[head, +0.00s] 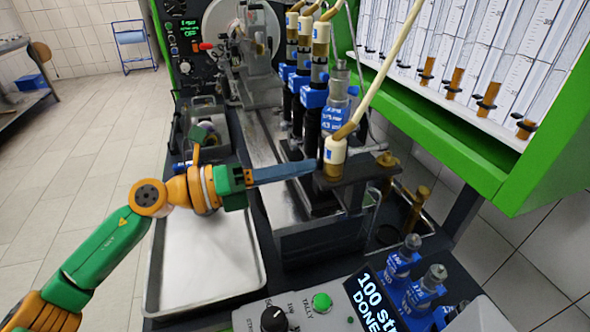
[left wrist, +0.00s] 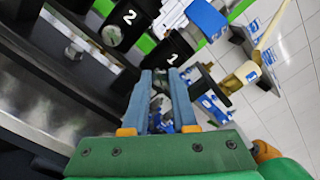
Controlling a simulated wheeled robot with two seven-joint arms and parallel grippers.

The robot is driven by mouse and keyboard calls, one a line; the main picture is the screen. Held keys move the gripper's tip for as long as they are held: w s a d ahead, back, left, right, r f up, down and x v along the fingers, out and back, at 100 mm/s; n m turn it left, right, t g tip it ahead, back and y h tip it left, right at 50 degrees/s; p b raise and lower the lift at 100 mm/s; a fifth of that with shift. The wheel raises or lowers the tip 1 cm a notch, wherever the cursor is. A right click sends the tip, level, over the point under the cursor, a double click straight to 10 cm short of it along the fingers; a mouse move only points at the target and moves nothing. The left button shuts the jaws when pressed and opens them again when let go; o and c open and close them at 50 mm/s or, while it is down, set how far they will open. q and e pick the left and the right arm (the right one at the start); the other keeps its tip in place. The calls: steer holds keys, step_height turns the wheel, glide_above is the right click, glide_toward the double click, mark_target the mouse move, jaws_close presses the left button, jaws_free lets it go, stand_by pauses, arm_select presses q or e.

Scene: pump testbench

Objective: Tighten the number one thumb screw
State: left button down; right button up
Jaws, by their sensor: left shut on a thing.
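My left gripper (head: 316,168) reaches in from the left in the head view, its long blue-grey fingers ending at the side of the nearest black holder (head: 348,184). In the left wrist view, the gripper (left wrist: 160,76) has its fingers close together on a small greyish part, which I take to be the number one thumb screw; the fingers mostly hide it. A black block (left wrist: 174,50) with a white numeral stands just beyond the fingertips. Another black block (left wrist: 128,22), marked 2, is to its upper left. My right gripper is not in view.
Several injectors with blue labels (head: 335,103) stand in a row behind the holder, with hoses above. A tan hose (head: 385,75) crosses near the gripper. A pale tray (head: 200,255) lies below the arm. Spare blue-labelled injectors (head: 420,290) and a control panel (head: 300,308) are in front.

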arm_select(q)
steer(key=c, duration=0.7)
jaws_free()
steer(key=shift+d, duration=0.1)
steer(key=b+v, duration=0.3)
steer(key=v, duration=0.4)
